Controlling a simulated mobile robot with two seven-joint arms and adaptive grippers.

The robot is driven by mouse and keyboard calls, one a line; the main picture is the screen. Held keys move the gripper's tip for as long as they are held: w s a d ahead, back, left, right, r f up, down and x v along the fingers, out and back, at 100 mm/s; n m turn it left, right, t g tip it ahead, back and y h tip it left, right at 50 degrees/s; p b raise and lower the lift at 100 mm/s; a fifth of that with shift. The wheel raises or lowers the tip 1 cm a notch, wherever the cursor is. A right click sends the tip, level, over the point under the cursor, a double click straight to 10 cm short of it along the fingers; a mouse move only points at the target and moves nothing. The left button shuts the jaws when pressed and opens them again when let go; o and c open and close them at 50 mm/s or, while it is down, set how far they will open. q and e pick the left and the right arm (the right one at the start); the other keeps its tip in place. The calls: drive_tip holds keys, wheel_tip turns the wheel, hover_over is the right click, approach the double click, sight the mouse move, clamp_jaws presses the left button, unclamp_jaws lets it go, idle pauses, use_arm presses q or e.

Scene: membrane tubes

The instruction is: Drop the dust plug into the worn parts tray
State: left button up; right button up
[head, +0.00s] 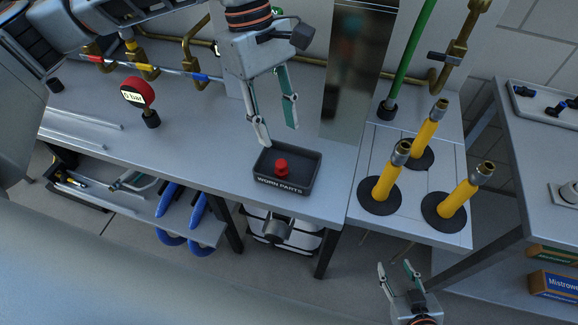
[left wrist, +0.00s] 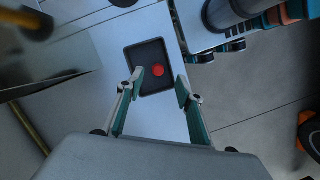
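The red dust plug (head: 281,167) rests inside the black worn parts tray (head: 300,184), near its middle. In the left wrist view the plug (left wrist: 157,70) is a red disc inside the tray (left wrist: 131,56). My left gripper (head: 279,134) is open and empty above the tray's back left side, and its fingers are apart from the plug. The fingers also show in the left wrist view (left wrist: 160,87) with the tray between and beyond them. My right gripper (head: 398,272) is open and empty, low in front of the bench.
Several yellow tubes (head: 386,177) on black bases stand on the bench to the right. A red pressure gauge (head: 137,92) and clear rods (head: 80,140) are to the left. A green tube (head: 414,55) rises at the back. The bench right around the tray is clear.

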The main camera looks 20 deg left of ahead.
use_arm(q)
drive_tip(key=v, duration=0.9)
drive_tip(key=shift+r, duration=0.1)
